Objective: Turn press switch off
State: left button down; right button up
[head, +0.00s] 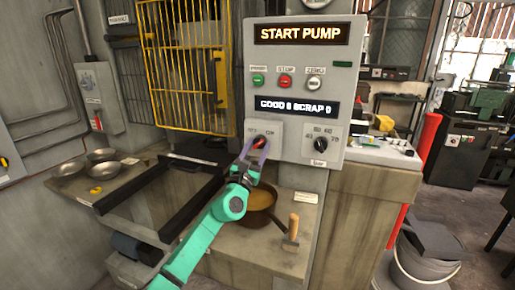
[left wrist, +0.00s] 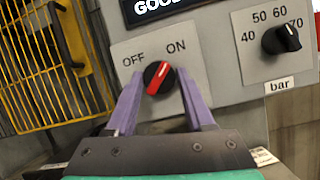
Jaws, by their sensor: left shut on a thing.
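The press switch is a black round knob with a red pointer bar (left wrist: 158,78) on a grey plate marked OFF and ON. In the left wrist view the bar tilts up to the right, its upper end on the ON side. The switch also shows in the head view (head: 260,142), partly covered by my gripper. My left gripper (left wrist: 160,88) has its purple fingers on either side of the knob and is shut on it. It reaches up to the panel in the head view (head: 258,148). My right gripper is not in view.
The control panel (head: 251,100) has a START PUMP display (head: 303,33), several buttons and a pressure dial (head: 321,144) right of the switch. Below are a brown pan (head: 259,200) and a wooden-handled tool (head: 292,230). Metal bowls (head: 68,168) stand left, near a yellow cage (head: 185,65).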

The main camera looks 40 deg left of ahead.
pick_arm(q)
jog(key=shift+n, duration=0.3)
jog(key=n+y+p, duration=0.1)
jog(key=n, duration=0.1)
jog(key=n+g+y+p, duration=0.1)
jog(key=n, duration=0.2)
jog(key=shift+d+r+y, duration=0.1)
jog(key=shift+y, duration=0.2)
jog(key=n+g+y+p, duration=0.1)
jog(key=n, duration=0.2)
jog(key=n+g+y+p, duration=0.1)
jog(key=n+g, duration=0.1)
jog(key=n, duration=0.2)
jog(key=shift+d+r, duration=0.15)
jog(key=n+g+p, duration=0.1)
jog(key=n, duration=0.1)
jog(key=n+g+p, duration=0.1)
jog(key=n, duration=0.2)
jog(key=shift+w+r+n+y+p, duration=0.1)
jog(key=shift+n+y+p, duration=0.2)
jog(key=shift+y, duration=0.1)
jog(key=shift+n+g+h+p, duration=0.2)
jog(key=shift+n+g+p, duration=0.3)
jog(key=shift+n, duration=0.55)
jog(key=shift+n+g+h+p, duration=0.25)
jog(key=shift+n+p, duration=0.4)
jog(key=shift+n, duration=0.4)
jog(key=shift+c, duration=1.4)
grip_release()
